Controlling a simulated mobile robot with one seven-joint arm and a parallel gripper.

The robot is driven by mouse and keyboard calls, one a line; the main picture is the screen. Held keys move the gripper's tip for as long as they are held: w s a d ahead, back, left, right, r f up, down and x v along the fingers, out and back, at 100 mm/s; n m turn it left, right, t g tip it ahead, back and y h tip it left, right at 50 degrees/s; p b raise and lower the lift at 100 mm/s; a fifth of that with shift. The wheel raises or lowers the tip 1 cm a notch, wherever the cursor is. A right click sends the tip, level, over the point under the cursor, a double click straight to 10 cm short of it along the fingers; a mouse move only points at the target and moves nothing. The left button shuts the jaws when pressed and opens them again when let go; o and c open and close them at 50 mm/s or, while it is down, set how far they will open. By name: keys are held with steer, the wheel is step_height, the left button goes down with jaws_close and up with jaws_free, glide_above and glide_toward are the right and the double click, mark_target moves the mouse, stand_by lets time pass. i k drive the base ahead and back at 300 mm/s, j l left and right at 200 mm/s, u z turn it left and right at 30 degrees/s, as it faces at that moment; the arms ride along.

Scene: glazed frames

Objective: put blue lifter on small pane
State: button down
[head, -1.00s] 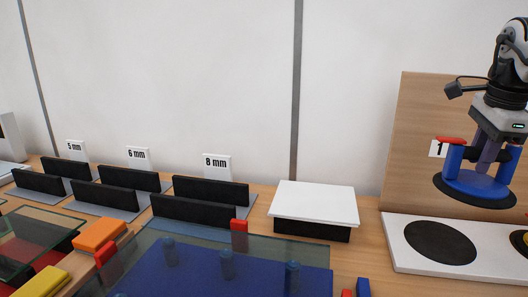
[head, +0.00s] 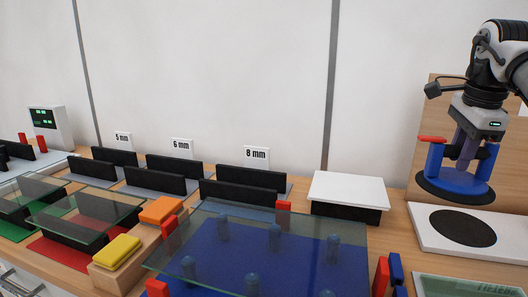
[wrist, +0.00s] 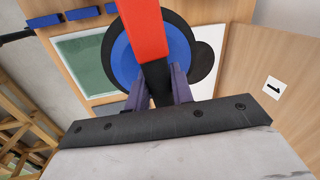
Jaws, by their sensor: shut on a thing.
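My gripper (head: 465,152) is shut on the handle of the blue lifter (head: 452,182). The lifter has a round blue body with a dark rim and a red lever, and hangs roughly level above the white board. In the wrist view its blue disc (wrist: 123,60) lies partly behind the red lever, with the fingers (wrist: 158,90) at the handle. Two smaller glass panes lie at the left, one over a green mat (head: 28,196) and one over a red mat (head: 95,207). I cannot tell which is the small pane.
A large pane (head: 230,262) lies over a blue mat with several pegs under it. A white board (head: 425,222) with a black pad (head: 462,227) is below the lifter. Orange (head: 160,210) and yellow (head: 117,250) blocks stand between the panes. Black racks (head: 250,178) line the back.

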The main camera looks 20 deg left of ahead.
mark_target(21, 189)
steer(key=u, duration=1.65)
steer(key=i+j+u, duration=0.25)
steer(key=i+j, duration=1.15)
